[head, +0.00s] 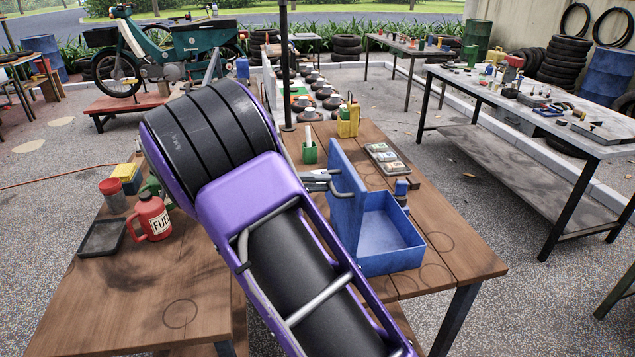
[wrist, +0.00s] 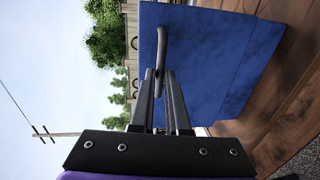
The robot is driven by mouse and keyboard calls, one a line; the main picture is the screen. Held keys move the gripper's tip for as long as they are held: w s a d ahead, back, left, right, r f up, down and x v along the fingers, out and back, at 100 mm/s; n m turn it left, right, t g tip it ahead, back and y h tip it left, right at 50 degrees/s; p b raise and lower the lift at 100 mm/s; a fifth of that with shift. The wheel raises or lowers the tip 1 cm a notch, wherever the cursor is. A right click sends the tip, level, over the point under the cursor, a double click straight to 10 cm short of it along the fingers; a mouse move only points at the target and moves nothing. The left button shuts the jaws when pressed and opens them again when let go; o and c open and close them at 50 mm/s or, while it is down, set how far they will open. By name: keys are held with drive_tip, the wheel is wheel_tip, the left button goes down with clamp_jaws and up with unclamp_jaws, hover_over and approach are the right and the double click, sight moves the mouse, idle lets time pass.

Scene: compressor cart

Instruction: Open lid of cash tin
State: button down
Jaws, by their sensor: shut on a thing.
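The blue cash tin (head: 392,258) stands on the wooden table right of my arm in the head view. Its lid (head: 347,200) is raised roughly upright along the tin's left side, and the part of the inside that shows looks empty. My gripper (head: 326,182) is at the outer face of the lid. In the wrist view my gripper's fingers (wrist: 160,82) are closed around the dark bar handle (wrist: 162,42) on the blue lid (wrist: 215,60). My purple and black arm hides part of the table and of the gripper in the head view.
Behind the tin are a grey tray with small items (head: 386,158), a yellow holder (head: 348,125) and a green cup (head: 309,153). A red fuel can (head: 150,217) and a black tray (head: 102,238) sit left of my arm.

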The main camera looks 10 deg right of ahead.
drive_tip(key=a+f, duration=0.3)
drive_tip(key=shift+s+f+b, duration=0.2)
drive_tip(key=shift+f+b, duration=0.05)
drive_tip(key=shift+b, duration=0.15)
drive_tip(key=c, duration=0.9)
unclamp_jaws()
drive_tip(key=shift+w, duration=0.15)
drive_tip(key=shift+r, duration=0.1)
drive_tip(key=shift+r, duration=0.15)
drive_tip(key=shift+a, duration=0.15)
drive_tip(key=a+r, duration=0.2)
drive_tip(key=a, duration=1.5)
drive_tip(key=shift+r+p, duration=0.3)
drive_tip(key=shift+p, duration=0.05)
